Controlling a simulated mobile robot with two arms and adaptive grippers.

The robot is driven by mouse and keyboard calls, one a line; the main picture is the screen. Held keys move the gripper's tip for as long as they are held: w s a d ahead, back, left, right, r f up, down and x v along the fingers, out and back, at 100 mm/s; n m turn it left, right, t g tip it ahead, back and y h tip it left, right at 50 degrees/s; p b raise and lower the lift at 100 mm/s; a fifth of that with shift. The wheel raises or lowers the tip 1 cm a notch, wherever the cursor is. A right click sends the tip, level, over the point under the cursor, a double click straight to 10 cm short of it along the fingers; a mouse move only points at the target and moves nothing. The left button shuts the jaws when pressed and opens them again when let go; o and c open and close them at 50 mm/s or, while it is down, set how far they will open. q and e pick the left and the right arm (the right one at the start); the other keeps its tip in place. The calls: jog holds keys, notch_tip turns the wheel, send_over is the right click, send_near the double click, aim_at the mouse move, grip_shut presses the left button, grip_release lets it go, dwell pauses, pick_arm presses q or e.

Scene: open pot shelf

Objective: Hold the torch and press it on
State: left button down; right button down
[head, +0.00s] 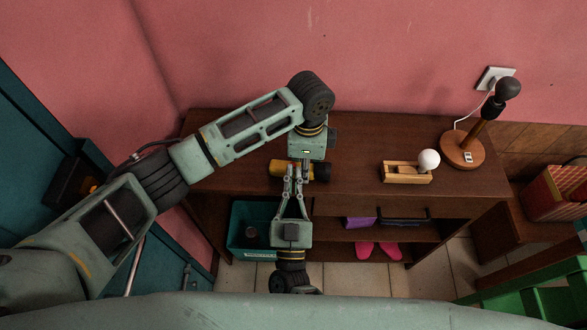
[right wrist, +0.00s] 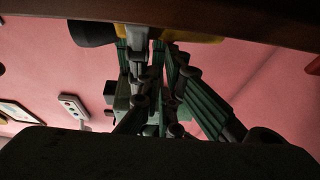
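The torch, yellow (head: 278,169) with a black end, lies level near the front left of the dark wooden tabletop. It also shows at the top of the right wrist view (right wrist: 203,39). My left gripper (head: 303,163) comes down over its middle and appears shut on it; its fingertips are mostly hidden. I cannot tell whether the torch touches the tabletop. My right gripper (head: 293,177) reaches up from the front, its fingers brought together with nothing seen between them. Its tips are at the torch's near side; contact is unclear. The torch's button is hidden.
The tabletop (head: 225,150) is clear to the left. A teal bin (head: 241,246), purple box (head: 361,223) and pink slippers (head: 378,250) are below. A red basket (head: 555,195) is far right.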

jog(key=v, duration=0.6)
jog(key=shift+f, duration=0.15)
jog(key=shift+s+d, duration=0.1)
jog(key=shift+s, duration=1)
jog(key=x, duration=1)
jog(key=shift+f, duration=0.1)
